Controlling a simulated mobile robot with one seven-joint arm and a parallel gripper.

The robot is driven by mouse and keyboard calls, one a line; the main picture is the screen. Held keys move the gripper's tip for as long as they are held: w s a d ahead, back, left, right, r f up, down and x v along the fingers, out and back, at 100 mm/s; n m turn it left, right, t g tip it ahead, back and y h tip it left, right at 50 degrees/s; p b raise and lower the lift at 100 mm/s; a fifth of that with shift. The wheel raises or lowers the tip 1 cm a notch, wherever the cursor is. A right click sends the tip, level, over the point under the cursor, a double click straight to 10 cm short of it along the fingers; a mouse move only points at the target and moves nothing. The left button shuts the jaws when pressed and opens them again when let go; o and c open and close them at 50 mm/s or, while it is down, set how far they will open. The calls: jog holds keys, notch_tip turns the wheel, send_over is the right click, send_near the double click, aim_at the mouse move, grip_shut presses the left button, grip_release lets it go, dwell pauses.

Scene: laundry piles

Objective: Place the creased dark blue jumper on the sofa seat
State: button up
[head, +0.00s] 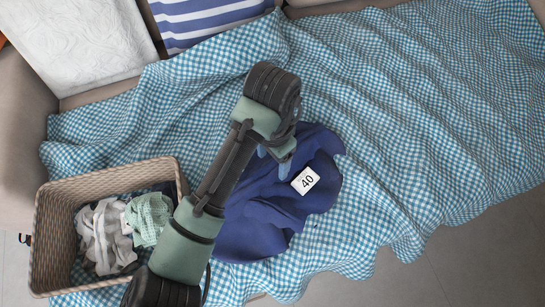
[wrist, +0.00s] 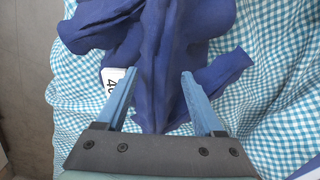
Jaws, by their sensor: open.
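The creased dark blue jumper (head: 255,215) lies spread and rumpled on the blue checked blanket that covers the sofa seat (head: 410,130). A white tag marked 40 (head: 305,181) lies on its right part. In the wrist view the jumper (wrist: 160,60) fills the middle, with a raised fold running between the fingers. My gripper (wrist: 158,95) is open, its two blue fingers on either side of that fold. In the head view my gripper (head: 270,160) is over the jumper's upper part, partly hidden by my arm. I cannot tell whether the fingers touch the cloth.
A wicker basket (head: 50,225) with pale and green cloths stands at lower left. A white cushion (head: 78,40) and a blue striped cushion (head: 205,20) lean at the back. The blanket to the right is clear; grey floor (head: 490,255) shows beyond the sofa's front edge.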

notch_tip(320, 180, up, 12)
jog(key=p, duration=0.5)
jog(key=shift+f, duration=0.15)
jog(key=w+d+r+n+t+h, duration=0.1)
jog(key=w+d+r+t+h, duration=0.35)
jog(key=r, duration=0.85)
jog(key=w+d+r+t+h, duration=0.1)
jog(key=w+d+r+t, duration=0.7)
jog(key=r, duration=0.4)
jog(key=s+a+r+n+t, duration=0.25)
jog(key=r+t, duration=0.25)
jog(key=r, duration=0.6)
jog(key=s+a+r+n+t, duration=0.25)
jog(key=a+r+t, duration=0.2)
jog(key=r, duration=0.55)
jog(key=s+a+r+n+t+y, duration=0.3)
jog(key=s+a+r+t+y, duration=0.2)
jog(key=s+r, duration=0.2)
jog(key=shift+s+a+r+n, duration=0.2)
jog(key=shift+s+a+n, duration=0.2)
jog(key=shift+s, duration=0.65)
